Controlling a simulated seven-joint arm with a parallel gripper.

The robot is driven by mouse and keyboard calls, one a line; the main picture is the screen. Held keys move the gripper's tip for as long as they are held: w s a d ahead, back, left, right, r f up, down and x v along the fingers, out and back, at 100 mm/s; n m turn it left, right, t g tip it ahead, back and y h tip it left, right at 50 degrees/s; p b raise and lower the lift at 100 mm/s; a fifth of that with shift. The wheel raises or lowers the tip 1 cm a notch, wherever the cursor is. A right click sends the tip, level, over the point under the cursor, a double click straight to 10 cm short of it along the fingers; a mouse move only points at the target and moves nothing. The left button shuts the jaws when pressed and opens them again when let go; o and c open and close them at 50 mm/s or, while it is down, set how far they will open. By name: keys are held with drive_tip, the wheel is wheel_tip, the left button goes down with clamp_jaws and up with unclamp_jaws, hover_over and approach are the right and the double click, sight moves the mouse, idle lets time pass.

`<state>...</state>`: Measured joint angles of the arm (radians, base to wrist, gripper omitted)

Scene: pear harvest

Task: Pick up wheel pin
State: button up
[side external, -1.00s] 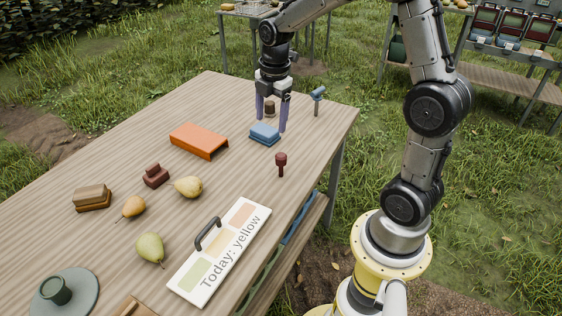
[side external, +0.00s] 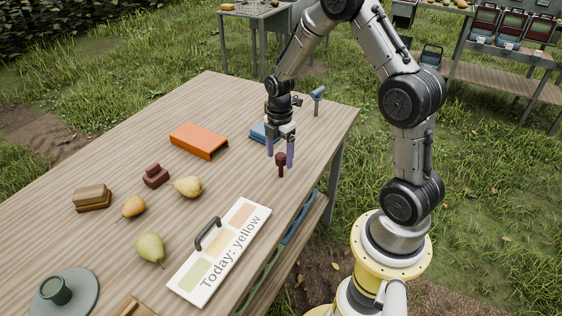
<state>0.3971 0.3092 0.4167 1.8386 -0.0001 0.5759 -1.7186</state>
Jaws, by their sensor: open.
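A dark red pin (side external: 281,170) with a thick round head and a thin stem stands upright near the table's right edge; it looks like the wheel pin, though its exact shape is too small to be sure. My gripper (side external: 280,159) is open and points down over it. The pin's head shows between the two purple fingertips, at about their height. I cannot tell whether the fingers are around the head or just behind it, and I see no grip on it.
A blue-headed post (side external: 317,99) and a blue block (side external: 258,132) stand behind my gripper, the block partly hidden. An orange cover (side external: 199,140) lies left. A sign board (side external: 232,235) with a handle lies in front. Several pears lie further left.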

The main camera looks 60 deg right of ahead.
sight(281, 165)
wheel_tip(281, 165, down, 4)
drive_tip(key=shift+s+d+f, duration=0.15)
drive_tip(key=shift+f, duration=0.05)
clamp_jaws()
idle(0.4)
